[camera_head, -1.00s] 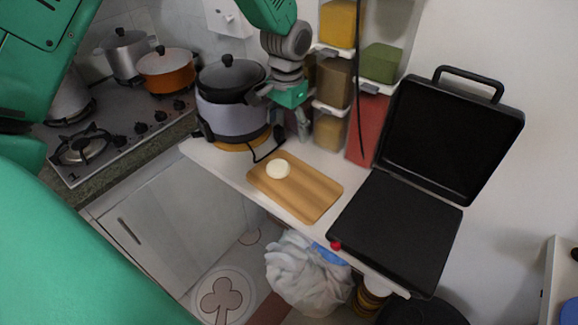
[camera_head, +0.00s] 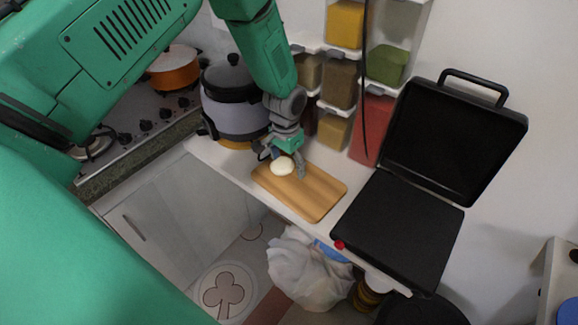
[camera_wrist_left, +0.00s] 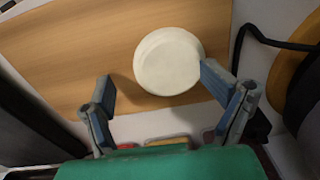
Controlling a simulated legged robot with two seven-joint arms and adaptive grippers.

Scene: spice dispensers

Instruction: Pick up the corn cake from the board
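The corn cake (camera_head: 282,166) is a pale round disc lying on the wooden board (camera_head: 318,194), near the board's left end in the head view. My left gripper (camera_head: 287,168) is just above that end of the board, close to the cake. In the left wrist view the gripper (camera_wrist_left: 160,92) is open. The cake (camera_wrist_left: 168,62) lies ahead of the fingers, nearer the right fingertip, which overlaps its edge in the picture. I cannot tell whether that finger touches it. The bare board (camera_wrist_left: 80,50) shows around the left finger. My right gripper is not in view.
A black open grill (camera_head: 405,225) stands right of the board. A lidded cooker (camera_head: 232,98) stands to the left, with a black cable near the board. Spice dispensers (camera_head: 340,82) hang behind. A white bag (camera_head: 305,270) lies below the counter's front edge.

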